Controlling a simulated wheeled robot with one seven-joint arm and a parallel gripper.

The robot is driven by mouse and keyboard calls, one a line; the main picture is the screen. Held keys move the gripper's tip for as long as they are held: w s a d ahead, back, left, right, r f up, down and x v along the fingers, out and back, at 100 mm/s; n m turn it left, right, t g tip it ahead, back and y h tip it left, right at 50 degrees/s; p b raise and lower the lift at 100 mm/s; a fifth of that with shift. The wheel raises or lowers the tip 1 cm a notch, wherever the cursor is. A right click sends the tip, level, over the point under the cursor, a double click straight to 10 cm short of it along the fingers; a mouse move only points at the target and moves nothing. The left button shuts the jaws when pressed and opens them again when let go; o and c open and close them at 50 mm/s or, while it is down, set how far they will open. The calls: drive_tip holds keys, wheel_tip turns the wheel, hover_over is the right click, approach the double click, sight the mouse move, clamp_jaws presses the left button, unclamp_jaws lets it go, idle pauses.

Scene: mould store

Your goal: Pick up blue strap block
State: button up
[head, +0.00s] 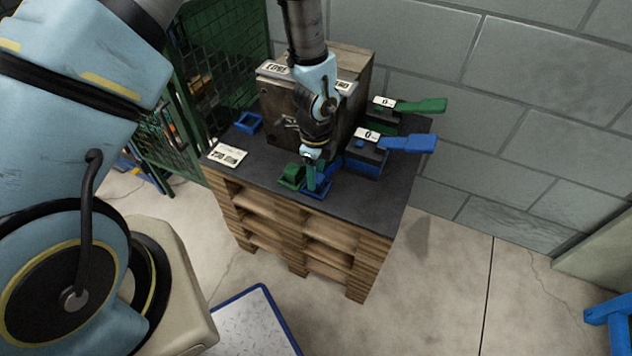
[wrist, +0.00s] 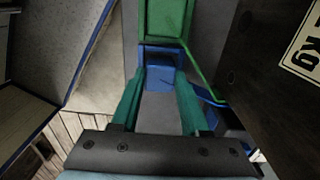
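The blue strap block (head: 319,190) lies near the front edge of the dark tabletop. In the wrist view the blue block (wrist: 160,76) shows at the far end of the gap between my fingertips. My gripper (head: 313,182) points down over it, and its teal fingers (wrist: 160,84) are spread, one on each side of the block. I cannot tell whether either finger touches it. A green block (head: 291,175) lies right beside the blue one, to its left; it also shows beyond the blue one in the wrist view (wrist: 166,20). My fingers hide part of the blue block in the head view.
The dark tabletop (head: 350,203) rests on stacked wooden pallets (head: 305,245). A large metal mould (head: 270,98) stands close behind my gripper. Blue-handled (head: 406,143) and green-handled (head: 420,106) blocks stand at right. A blue frame (head: 248,122) and a label card (head: 226,155) lie at left.

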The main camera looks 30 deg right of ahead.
clamp_jaws()
